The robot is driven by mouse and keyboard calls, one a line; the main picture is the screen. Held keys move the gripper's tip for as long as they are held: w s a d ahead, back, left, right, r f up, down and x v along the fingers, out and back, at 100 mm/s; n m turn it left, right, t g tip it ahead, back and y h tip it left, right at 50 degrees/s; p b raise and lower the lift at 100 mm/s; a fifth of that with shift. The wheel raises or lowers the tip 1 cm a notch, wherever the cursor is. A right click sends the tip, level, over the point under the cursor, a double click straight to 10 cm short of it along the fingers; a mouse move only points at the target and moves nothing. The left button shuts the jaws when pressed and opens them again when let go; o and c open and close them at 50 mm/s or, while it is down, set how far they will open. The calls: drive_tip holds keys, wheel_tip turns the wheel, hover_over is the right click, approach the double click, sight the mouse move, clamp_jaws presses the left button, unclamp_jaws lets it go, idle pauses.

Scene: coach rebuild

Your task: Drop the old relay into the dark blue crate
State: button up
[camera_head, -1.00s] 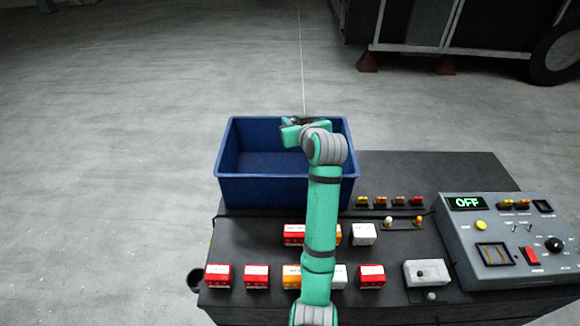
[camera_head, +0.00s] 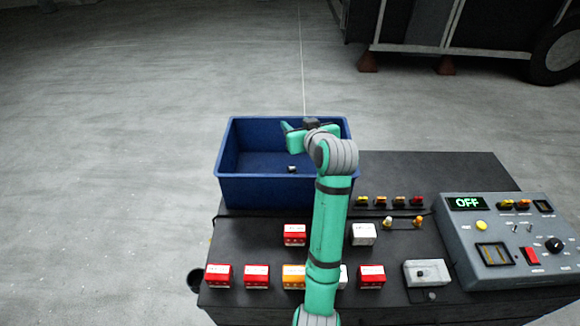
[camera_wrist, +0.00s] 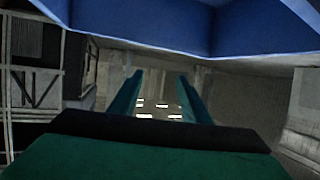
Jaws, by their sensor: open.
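The dark blue crate (camera_head: 262,189) stands at the back left of the black bench top. A small dark piece with a light face (camera_head: 291,170), apparently the old relay, is inside the crate, low near its front wall. It is too small to make out fully. My gripper (camera_head: 308,134) is over the crate's right half, partly hidden behind my wrist. In the wrist view my gripper's two green fingers (camera_wrist: 158,92) stand apart with nothing between them. The crate's blue wall (camera_wrist: 160,22) crosses the top of that view.
Several red, orange and white relay blocks (camera_head: 219,276) stand in two rows on the bench (camera_head: 420,165), partly hidden by my arm. A grey control panel (camera_head: 500,240) reading OFF is at the right. A pale box (camera_head: 427,273) sits beside it. Open floor lies left.

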drive_tip(key=v, duration=0.6)
drive_tip(key=shift+s, duration=0.25)
drive_tip(key=shift+w+d, duration=0.1)
drive_tip(key=shift+d, duration=0.05)
